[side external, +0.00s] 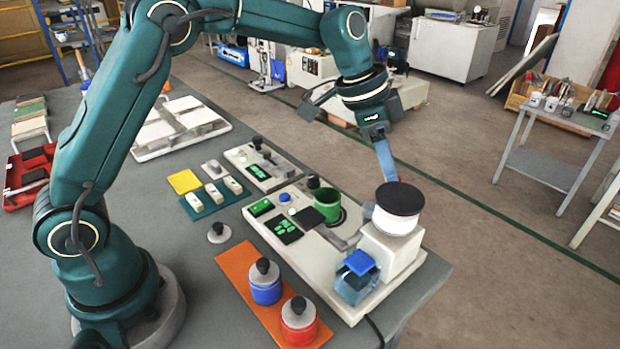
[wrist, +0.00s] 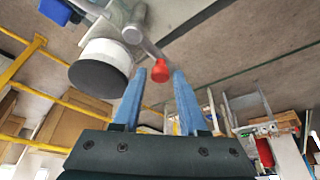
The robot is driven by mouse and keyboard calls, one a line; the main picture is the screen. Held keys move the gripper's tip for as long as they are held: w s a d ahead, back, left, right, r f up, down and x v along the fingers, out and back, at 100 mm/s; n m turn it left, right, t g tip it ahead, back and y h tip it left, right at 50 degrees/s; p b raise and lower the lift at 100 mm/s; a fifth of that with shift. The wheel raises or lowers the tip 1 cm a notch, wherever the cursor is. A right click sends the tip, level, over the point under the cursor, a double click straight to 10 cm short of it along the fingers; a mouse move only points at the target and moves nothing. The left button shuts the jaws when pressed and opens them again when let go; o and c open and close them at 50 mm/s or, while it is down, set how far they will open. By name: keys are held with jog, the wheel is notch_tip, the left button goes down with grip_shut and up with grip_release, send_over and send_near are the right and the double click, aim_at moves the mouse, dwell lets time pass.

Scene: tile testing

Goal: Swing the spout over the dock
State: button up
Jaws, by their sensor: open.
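My gripper (side external: 387,172) is open and empty. It points down beside the black-topped white cylinder (side external: 398,210) on the white machine. In the wrist view, a grey metal bar (wrist: 150,46), likely the spout, ends in a red knob (wrist: 160,71). The red knob appears in line with the gap between my blue fingertips (wrist: 160,74); I cannot tell whether it is between them in depth. The cylinder (wrist: 102,66) is left of the fingers there. I cannot tell which part is the dock.
The machine's white base (side external: 300,250) carries a green cup (side external: 327,205) and a lit panel (side external: 283,229). A blue cube vessel (side external: 357,277) stands at its front. An orange mat (side external: 240,270) holds blue (side external: 266,289) and red (side external: 298,322) jars. Space above the base is mostly open.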

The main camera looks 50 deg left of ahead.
jog(key=shift+f, duration=0.15)
grip_shut()
dwell(1.4)
